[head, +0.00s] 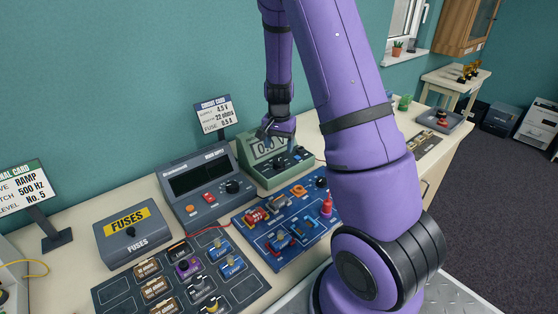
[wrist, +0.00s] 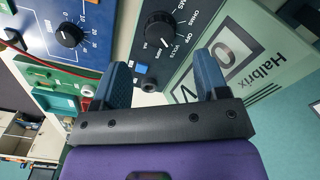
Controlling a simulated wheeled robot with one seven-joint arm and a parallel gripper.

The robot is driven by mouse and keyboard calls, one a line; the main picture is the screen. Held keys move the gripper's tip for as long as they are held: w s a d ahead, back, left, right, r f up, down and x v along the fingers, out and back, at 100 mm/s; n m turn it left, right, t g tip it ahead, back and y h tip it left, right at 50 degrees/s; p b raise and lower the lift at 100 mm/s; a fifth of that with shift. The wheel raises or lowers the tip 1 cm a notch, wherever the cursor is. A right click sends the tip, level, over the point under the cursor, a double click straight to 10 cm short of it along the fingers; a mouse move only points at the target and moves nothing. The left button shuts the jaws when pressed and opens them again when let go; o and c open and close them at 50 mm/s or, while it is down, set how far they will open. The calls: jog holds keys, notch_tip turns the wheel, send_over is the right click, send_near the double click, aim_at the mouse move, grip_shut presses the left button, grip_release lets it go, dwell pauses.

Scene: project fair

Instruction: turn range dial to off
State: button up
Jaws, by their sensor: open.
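The green meter (head: 249,172) stands on the bench against the wall, and its screen shows a reading with a V. Its black range dial (wrist: 160,31) shows in the wrist view with labels OHMS, OFF and VOLTS beside it. The dial's pale mark seems to face the VOLTS side rather than OFF, but it is small. My gripper (wrist: 164,62) is open and empty, its two blue-grey fingers apart, with the dial beyond and between their tips. No contact shows. In the head view my gripper (head: 277,130) hangs before the meter and partly covers its screen.
A grey bench supply (head: 201,210) with its own black knob stands left of the meter. A blue circuit board (head: 262,241) lies in front. A circuit card sign (head: 216,115) stands behind. A fuses box (head: 131,241) is further left. A tray (head: 440,122) sits at right.

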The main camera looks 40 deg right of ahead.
aim_at(279, 161)
notch_tip(279, 161, down, 6)
jog(key=shift+f, duration=0.25)
jog(key=c, duration=0.9)
jog(key=shift+n, duration=0.4)
jog(key=n, duration=0.2)
jog(key=shift+n, duration=2.1)
